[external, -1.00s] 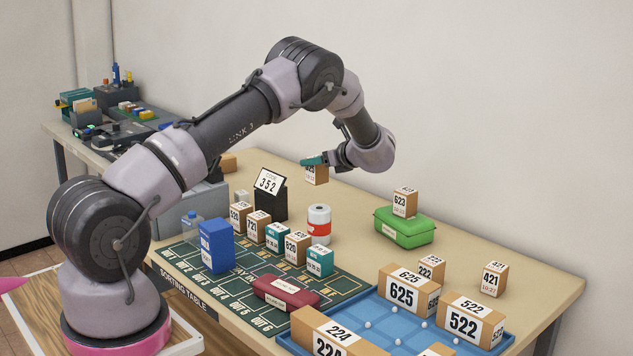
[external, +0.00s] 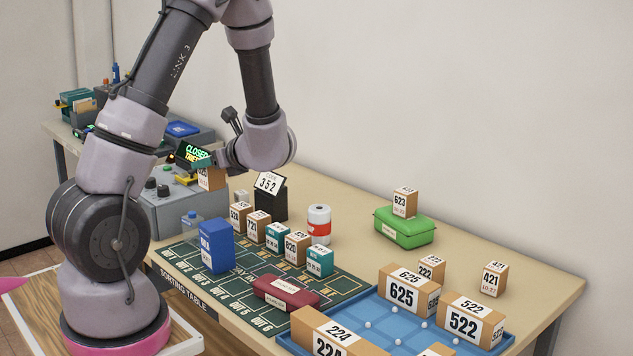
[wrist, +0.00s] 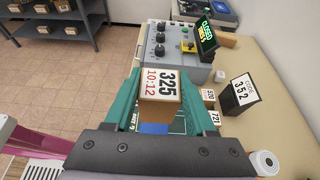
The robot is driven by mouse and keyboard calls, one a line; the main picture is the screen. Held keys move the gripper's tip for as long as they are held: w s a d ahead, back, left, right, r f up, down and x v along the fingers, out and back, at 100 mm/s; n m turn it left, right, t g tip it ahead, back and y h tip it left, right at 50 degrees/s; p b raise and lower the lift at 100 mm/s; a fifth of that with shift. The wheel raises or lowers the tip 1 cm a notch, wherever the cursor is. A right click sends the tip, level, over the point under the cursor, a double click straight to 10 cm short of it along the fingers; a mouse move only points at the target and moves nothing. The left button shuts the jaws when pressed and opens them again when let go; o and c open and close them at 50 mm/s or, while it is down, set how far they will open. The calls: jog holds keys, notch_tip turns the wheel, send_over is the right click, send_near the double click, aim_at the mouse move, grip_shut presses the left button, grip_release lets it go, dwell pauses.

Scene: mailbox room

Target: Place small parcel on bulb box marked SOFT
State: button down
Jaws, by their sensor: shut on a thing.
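The parcel also shows in the external view (external: 211,179), held in the air near the grey control box, left of the 352 sign. In the wrist view it sits between the teal fingers. Two small teal boxes (external: 278,237) (external: 319,260) stand among brown parcels on the green mat; their print is too small to read. A blue box (external: 217,246) stands to their left. I cannot make out the word SOFT on any box.
A black 352 sign (external: 270,200) and a red-white can (external: 319,223) stand behind the row. A maroon case (external: 286,293) lies in front. A green case (external: 404,229) bears parcel 623. A blue tray (external: 368,315) holds larger parcels. The table's back middle is clear.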

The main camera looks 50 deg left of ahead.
notch_tip(320, 180, down, 9)
jog(key=shift+r, duration=0.1)
dwell(0.3)
jog(key=shift+c, duration=1.1)
grip_release()
jog(key=v, duration=1.2)
jog(key=s+d+r+n+t+h, duration=0.2)
jog(key=s+d+r+n+h, duration=0.2)
jog(key=r, duration=0.4)
jog(key=s+d+r+n+t+h, duration=0.2)
jog(key=s+d+r+n, duration=0.3)
jog(key=r, duration=0.4)
jog(key=s+d+r+n+t+h, duration=0.3)
jog(key=s+d+r+n+h, duration=0.1)
jog(key=r, duration=0.4)
jog(key=shift+s+d+r+n+h, duration=0.3)
jog(key=shift+d+n+h, duration=0.1)
jog(key=shift+d+h, duration=0.45)
